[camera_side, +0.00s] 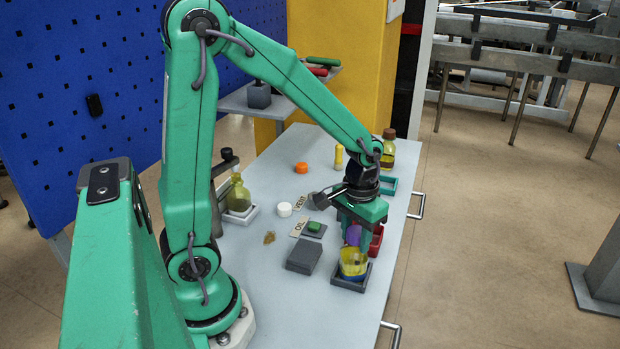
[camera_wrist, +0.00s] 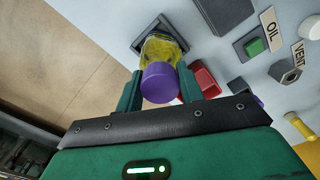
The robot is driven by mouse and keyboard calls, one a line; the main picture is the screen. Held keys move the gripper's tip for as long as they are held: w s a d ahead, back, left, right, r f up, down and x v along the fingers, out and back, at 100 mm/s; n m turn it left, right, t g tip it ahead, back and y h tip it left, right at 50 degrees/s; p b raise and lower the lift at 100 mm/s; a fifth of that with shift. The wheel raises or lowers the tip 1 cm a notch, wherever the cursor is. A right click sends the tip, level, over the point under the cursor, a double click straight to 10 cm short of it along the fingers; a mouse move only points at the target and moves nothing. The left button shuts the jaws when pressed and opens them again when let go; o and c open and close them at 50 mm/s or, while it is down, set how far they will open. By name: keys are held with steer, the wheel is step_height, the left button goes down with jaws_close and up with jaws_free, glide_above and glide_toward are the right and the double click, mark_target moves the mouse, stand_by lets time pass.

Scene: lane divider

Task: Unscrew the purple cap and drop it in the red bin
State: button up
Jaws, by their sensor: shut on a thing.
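The purple cap (camera_side: 353,235) is at the top of a clear jar with yellow contents (camera_side: 354,264). The jar stands upright in a dark square holder (camera_side: 349,284). My gripper (camera_side: 356,236) points down and is shut on the purple cap. In the wrist view the cap (camera_wrist: 160,84) lies between the two green fingers of my gripper (camera_wrist: 159,88), with the jar (camera_wrist: 161,49) just beyond it. I cannot tell whether the cap's thread is still engaged. The red bin (camera_side: 377,240) stands close behind the jar, partly hidden by my gripper. It also shows in the wrist view (camera_wrist: 206,79).
A dark grey block (camera_side: 304,257), a green button (camera_side: 314,227) and OIL and VENT labels lie left of the jar. A white cap (camera_side: 284,209), an orange cap (camera_side: 301,168) and a bottle in a tray (camera_side: 239,196) stand farther back. The table's right edge is near the jar.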

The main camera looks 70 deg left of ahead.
steer(key=shift+n, duration=0.9)
steer(key=shift+n, duration=0.8)
steer(key=shift+n, duration=0.9)
